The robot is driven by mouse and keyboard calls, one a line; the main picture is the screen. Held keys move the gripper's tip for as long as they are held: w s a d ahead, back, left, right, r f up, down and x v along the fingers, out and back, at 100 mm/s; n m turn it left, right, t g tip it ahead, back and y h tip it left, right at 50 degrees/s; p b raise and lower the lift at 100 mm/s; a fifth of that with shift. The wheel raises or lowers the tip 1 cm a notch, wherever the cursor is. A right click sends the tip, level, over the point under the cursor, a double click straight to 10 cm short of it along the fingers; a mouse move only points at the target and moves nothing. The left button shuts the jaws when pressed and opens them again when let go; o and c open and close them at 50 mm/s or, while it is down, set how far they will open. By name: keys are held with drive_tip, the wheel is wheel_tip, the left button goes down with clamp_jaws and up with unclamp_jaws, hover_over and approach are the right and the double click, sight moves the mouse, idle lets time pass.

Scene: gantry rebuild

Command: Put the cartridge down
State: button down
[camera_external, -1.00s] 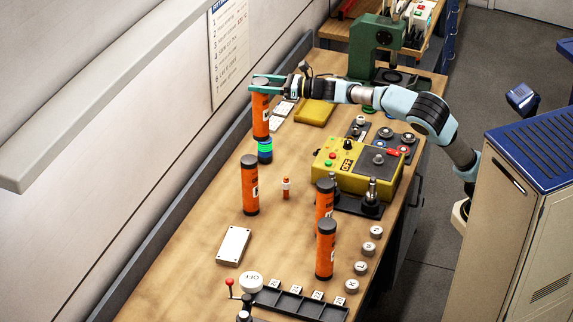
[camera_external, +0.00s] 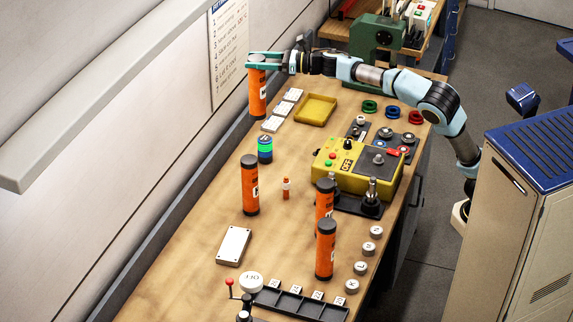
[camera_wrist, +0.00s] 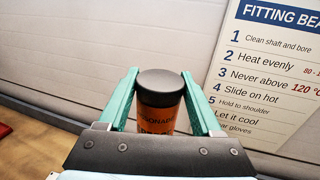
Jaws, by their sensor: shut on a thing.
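An orange cartridge (camera_external: 257,95) with a dark cap is held upright in my gripper (camera_external: 262,60), near the wall at the far left of the bench. Its lower end appears above the bench's back edge; I cannot tell the exact height. In the wrist view the cartridge (camera_wrist: 160,100) stands between the two green fingers (camera_wrist: 160,88), which are shut on it near its cap. Other orange cartridges stand upright on the bench: one at the left (camera_external: 250,188) and two at the right, one in front (camera_external: 325,250) and one partly hidden behind it (camera_external: 323,196).
A blue and green banded cylinder (camera_external: 265,150) stands below the held cartridge. Nearby lie white cards (camera_external: 282,110) and a yellow tray (camera_external: 316,108). A yellow control box (camera_external: 350,165) sits mid-bench. A wall sign (camera_wrist: 275,75) is close to my gripper. The bench's left middle has bare wood.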

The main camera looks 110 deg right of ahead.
drive_tip(key=w+a+n+t+y+b, duration=0.1)
drive_tip(key=w+a+n+y+b, duration=0.1)
drive_tip(key=w+a+n+y, duration=0.45)
drive_tip(key=w+a+n+t+y+b, duration=0.1)
drive_tip(key=w+a+y+b, duration=0.3)
drive_tip(key=a, duration=0.6)
drive_tip(key=s+a+n+g+y+b, duration=0.1)
drive_tip(key=s+a+n+g+y, duration=0.3)
drive_tip(key=a+y, duration=0.4)
drive_tip(key=s+a+n+g+y+b, duration=0.25)
drive_tip(key=a+n+y, duration=0.25)
drive_tip(key=a, duration=0.6)
wheel_tip(320, 180, down, 28)
drive_tip(key=w+p, duration=0.1)
drive_tip(key=p, duration=0.2)
drive_tip(key=shift+d, duration=0.3)
drive_tip(key=shift+f+g, duration=0.2)
drive_tip(key=shift+g, duration=0.05)
drive_tip(key=shift+c, duration=0.3)
unclamp_jaws()
